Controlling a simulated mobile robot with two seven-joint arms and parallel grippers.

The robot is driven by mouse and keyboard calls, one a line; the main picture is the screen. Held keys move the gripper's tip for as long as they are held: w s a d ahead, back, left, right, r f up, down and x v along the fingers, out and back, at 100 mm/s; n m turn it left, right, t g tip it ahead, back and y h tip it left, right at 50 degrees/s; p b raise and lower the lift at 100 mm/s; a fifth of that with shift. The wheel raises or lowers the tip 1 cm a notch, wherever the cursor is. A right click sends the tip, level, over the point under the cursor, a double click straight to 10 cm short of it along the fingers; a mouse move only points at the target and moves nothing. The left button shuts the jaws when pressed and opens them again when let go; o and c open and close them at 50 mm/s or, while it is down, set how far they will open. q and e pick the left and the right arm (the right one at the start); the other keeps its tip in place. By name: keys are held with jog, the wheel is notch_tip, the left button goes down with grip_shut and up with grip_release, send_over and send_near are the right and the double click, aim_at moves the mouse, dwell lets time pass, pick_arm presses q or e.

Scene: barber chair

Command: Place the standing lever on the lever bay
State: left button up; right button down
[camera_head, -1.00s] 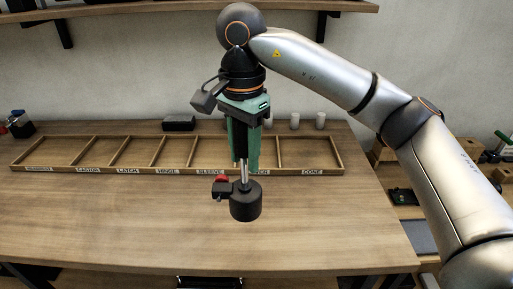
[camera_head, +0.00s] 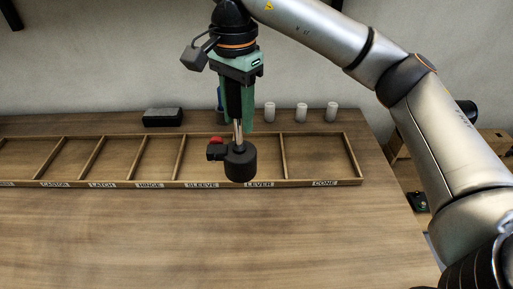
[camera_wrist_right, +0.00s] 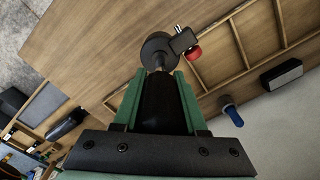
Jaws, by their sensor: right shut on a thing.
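The lever has a black cylindrical base (camera_head: 240,163), a thin metal rod and a small black block with a red part. My right gripper (camera_head: 238,118) is green, points down and is shut on the lever's rod. The lever hangs upright, in front of the wooden tray (camera_head: 350,182) in the head view, covering part of the lever and sleeve bays. I cannot tell its exact height. The lever bay (camera_head: 267,160), labelled LEVER, looks otherwise empty. The lever's base also shows in the right wrist view (camera_wrist_right: 158,48). My left gripper is not in view.
The tray has several labelled bays, with CONE (camera_head: 320,155) at the right. Behind it stand a black box (camera_head: 163,117), a blue object (camera_wrist_right: 232,113) and several white cylinders (camera_head: 301,112). The table front (camera_head: 200,240) is clear.

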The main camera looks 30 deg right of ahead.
jog(key=shift+w+d, duration=0.25)
jog(key=shift+w, duration=0.2)
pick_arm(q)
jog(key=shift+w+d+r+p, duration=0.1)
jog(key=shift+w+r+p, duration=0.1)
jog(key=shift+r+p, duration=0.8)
pick_arm(e)
jog(key=w+d+f, duration=0.8)
jog(key=d+f, duration=0.2)
jog(key=f, duration=0.2)
jog(key=shift+w+d+f, duration=0.2)
jog(key=shift+w+f, duration=0.05)
jog(key=shift+f, duration=0.15)
jog(key=shift+f, duration=0.15)
jog(key=shift+c, duration=2.3)
grip_release()
